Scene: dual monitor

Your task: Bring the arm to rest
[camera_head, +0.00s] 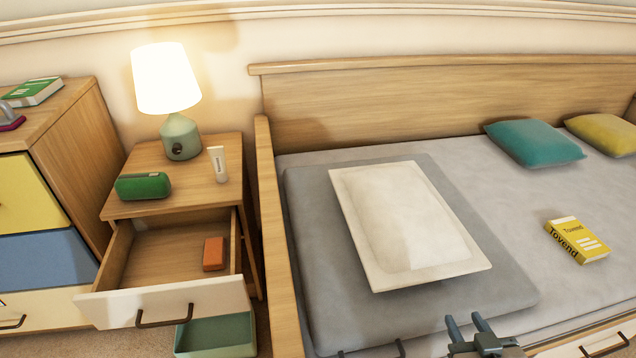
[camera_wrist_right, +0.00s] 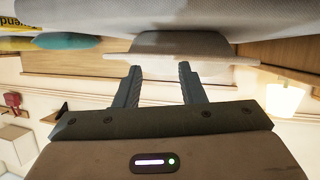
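My right gripper (camera_head: 463,317) is at the bottom edge of the head view, right of centre, in front of the bed. Its two fingers stand apart with nothing between them. In the right wrist view the same gripper (camera_wrist_right: 160,70) shows two parted, empty fingers, and the picture looks upside down. My left gripper is not in view.
The bed (camera_head: 497,205) carries a cream padded panel (camera_head: 400,225), a yellow box (camera_head: 577,241), a teal pillow (camera_head: 533,142) and a yellow pillow (camera_head: 603,134). The nightstand (camera_head: 215,202) has its drawer (camera_head: 165,303) pulled out, with an orange block (camera_head: 213,254) inside.

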